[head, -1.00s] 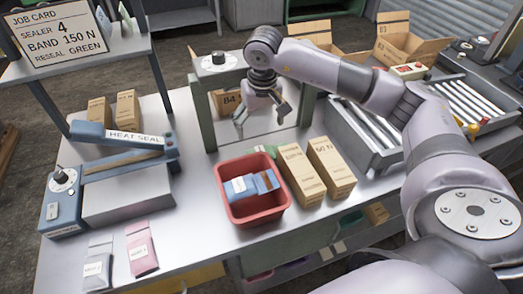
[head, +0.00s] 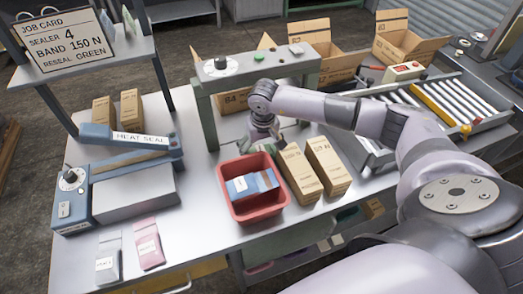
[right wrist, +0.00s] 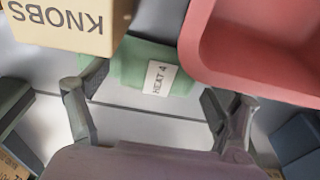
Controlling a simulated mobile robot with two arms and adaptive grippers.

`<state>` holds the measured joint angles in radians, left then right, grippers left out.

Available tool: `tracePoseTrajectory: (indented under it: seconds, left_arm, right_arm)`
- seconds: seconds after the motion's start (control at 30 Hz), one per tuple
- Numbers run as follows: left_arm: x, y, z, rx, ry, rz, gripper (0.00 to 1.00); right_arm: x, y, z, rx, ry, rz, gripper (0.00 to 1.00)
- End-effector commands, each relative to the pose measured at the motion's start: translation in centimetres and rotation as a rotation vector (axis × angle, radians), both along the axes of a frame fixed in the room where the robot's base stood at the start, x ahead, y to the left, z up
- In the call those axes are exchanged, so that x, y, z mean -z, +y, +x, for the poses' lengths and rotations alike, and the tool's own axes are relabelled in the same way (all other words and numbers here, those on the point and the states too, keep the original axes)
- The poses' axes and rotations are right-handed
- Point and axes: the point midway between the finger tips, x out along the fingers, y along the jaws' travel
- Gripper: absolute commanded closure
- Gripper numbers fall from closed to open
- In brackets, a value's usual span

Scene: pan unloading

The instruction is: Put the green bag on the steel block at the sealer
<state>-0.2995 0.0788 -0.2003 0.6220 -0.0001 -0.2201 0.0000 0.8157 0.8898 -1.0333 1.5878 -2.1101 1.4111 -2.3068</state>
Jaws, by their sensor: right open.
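The green bag (right wrist: 128,62), with a white label reading HEAT 4, lies flat between the carton and the red bin in the right wrist view. My right gripper (right wrist: 155,92) is open above it, one finger toward each side of the bag. In the head view my right gripper (head: 268,143) is low behind the red bin and largely hides the bag. The steel block (head: 135,197) is a bare grey slab at the heat sealer (head: 140,140), whose blue arm is raised above its back edge. My left gripper is not in view.
The red bin (head: 226,200) holds blue packs (head: 250,186). Two cartons (head: 300,172) stand right of it, and a green-grey press frame (head: 203,118) stands behind. Grey (head: 109,260) and pink (head: 149,243) bags lie at the front left. The table between sealer and bin is clear.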

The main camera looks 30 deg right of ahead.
Motion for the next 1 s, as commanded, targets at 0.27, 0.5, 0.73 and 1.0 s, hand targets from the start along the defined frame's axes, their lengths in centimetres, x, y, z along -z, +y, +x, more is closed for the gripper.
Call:
tracePoseTrajectory:
  seconds: [0.27,0.5,0.73,1.0]
  left_arm:
    - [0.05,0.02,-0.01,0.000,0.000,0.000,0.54]
    - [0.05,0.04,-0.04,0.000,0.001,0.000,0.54]
    - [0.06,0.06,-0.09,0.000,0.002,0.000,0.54]
    - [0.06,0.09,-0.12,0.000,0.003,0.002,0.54]
  right_arm:
    - [-0.02,-0.01,0.00,0.000,0.000,0.000,0.28]
    - [-0.04,-0.01,-0.01,0.001,0.000,0.000,0.44]
    - [-0.05,-0.02,-0.01,0.001,0.000,0.000,0.59]
    - [-0.08,-0.01,0.02,0.001,0.000,0.000,0.75]
